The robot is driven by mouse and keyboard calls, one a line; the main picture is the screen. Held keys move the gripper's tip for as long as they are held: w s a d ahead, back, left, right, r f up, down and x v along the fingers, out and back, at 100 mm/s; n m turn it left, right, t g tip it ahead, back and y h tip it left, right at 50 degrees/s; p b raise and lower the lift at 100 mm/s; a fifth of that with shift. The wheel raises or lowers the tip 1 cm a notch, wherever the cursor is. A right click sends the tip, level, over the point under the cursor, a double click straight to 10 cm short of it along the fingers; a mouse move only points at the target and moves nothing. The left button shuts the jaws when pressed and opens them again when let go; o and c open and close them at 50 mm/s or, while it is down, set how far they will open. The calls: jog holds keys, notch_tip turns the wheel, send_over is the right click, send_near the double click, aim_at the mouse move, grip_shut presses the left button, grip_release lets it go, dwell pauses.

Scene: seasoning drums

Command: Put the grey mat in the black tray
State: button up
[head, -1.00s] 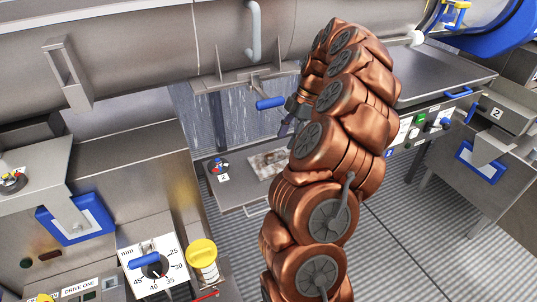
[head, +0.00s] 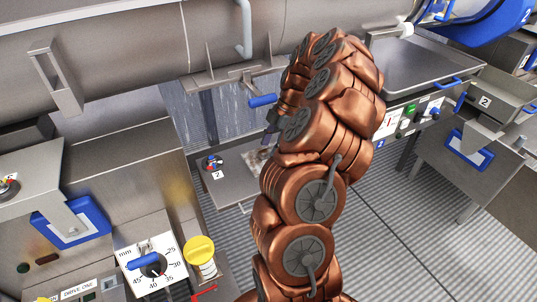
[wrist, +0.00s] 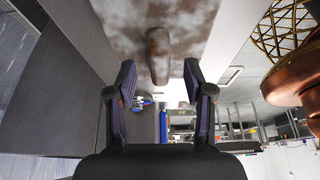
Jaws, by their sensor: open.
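My gripper (wrist: 160,105) is open in the wrist view, with its two dark fingers apart. Ahead of it is a flat surface mottled brown and pale grey (wrist: 195,22), with a rounded brown bar (wrist: 158,57) lying between the finger directions. I cannot tell whether the gripper touches it. In the head view my gripper (head: 268,138) is small and partly hidden by my copper arm, over a low steel shelf (head: 232,187). I cannot surely identify the grey mat or the black tray in either view.
A steel drum (head: 110,50) with a blue-handled lever (head: 262,100) is above the shelf. A steel tray (head: 420,70) stands at upper right. Ribbed floor (head: 400,240) is open at right.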

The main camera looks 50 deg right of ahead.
jog(key=shift+x, duration=1.15)
grip_shut()
